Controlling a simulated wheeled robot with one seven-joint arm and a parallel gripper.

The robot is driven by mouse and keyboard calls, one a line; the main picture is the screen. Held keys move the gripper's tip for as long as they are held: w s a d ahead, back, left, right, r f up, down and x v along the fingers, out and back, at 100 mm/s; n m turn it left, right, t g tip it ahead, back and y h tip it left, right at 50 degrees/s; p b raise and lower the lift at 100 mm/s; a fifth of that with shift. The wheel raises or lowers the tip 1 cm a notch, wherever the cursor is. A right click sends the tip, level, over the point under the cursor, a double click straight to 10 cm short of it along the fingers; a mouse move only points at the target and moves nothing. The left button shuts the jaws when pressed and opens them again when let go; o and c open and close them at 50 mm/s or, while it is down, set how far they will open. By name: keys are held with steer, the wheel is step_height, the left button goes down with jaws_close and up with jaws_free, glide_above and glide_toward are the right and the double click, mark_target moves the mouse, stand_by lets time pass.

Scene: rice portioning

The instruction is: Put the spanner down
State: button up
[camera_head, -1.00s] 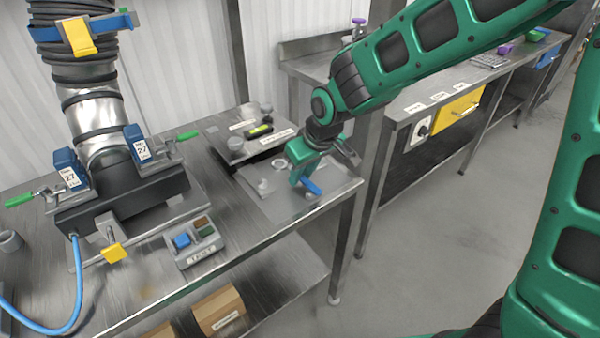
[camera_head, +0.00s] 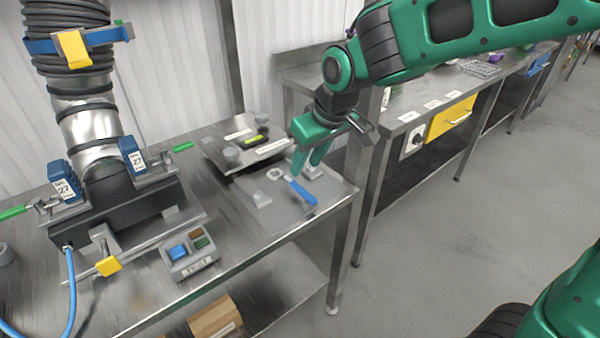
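The spanner (camera_head: 301,192) has a blue handle and a pale metal ring end. It lies on a grey mat (camera_head: 272,218) at the right end of the steel bench, with the ring toward the back left. My gripper (camera_head: 308,166) points down just behind and above the spanner, apart from it. Its two green fingers show a gap between them, with nothing held.
A low plate with a level and small round parts (camera_head: 244,147) stands behind the mat. A button box (camera_head: 189,252) and a clamped pipe fixture (camera_head: 125,205) stand to the left. Another bench with a yellow drawer (camera_head: 452,117) is at the right.

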steer(key=shift+v, duration=1.2)
steer(key=s+d+f+m+g+h, duration=0.1)
steer(key=s+d+m, duration=0.2)
steer(key=d, duration=0.8)
steer(key=s+d+m+h, duration=0.1)
steer(key=s+d+m, duration=0.2)
steer(key=d, duration=0.8)
steer(key=s+d+f+m+g, duration=0.1)
steer(key=s+d+m, duration=0.2)
steer(key=s+d, duration=0.3)
steer(key=s+d+f+m+g, duration=0.1)
steer(key=s+d+m, duration=0.3)
steer(key=s, duration=0.9)
steer(key=d+f, duration=0.1)
steer(key=d, duration=0.1)
steer(key=shift+d+f+g, duration=0.15)
steer(key=shift+d+g, duration=0.15)
steer(key=shift+g, duration=0.1)
steer(key=shift+w, duration=0.1)
